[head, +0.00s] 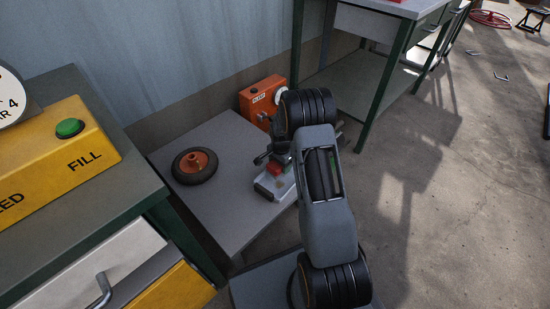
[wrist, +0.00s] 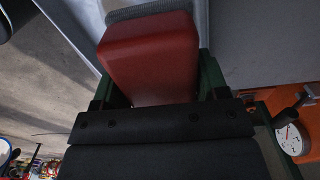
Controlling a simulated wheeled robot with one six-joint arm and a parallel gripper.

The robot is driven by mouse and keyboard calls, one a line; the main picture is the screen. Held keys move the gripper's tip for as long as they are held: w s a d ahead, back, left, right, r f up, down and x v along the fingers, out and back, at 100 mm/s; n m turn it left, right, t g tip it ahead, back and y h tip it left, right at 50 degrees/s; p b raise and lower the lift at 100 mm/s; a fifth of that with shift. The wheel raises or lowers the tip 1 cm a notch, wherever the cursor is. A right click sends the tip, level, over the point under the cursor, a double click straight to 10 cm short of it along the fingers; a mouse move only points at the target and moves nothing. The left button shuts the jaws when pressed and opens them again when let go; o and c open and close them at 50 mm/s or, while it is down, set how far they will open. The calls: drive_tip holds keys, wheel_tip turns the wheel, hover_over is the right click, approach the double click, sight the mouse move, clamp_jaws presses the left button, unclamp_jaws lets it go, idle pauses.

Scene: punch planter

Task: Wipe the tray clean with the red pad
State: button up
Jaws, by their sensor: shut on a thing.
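The red pad (head: 274,170) is at the low grey table, over or on the pale tray (head: 261,191). In the wrist view the pad (wrist: 150,60) is a red block with a grey textured layer (wrist: 150,14) at its far end. My gripper (wrist: 157,82) is shut on the red pad, with a dark green finger at each side. In the head view my gripper (head: 276,158) is partly hidden by my arm. A faint yellowish mark (head: 281,183) shows on the tray beside the pad. I cannot tell whether the pad touches the tray. My arm hides the tray's right part.
A black wheel with an orange hub (head: 195,164) lies left of the tray on the low table (head: 222,222). An orange box (head: 262,98) with a gauge stands behind. A yellow button box (head: 62,150) sits on the left bench. A green-legged bench (head: 366,82) stands at the back right.

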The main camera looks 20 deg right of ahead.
drive_tip(key=shift+r+p, duration=1.4)
drive_tip(key=shift+r, duration=0.9)
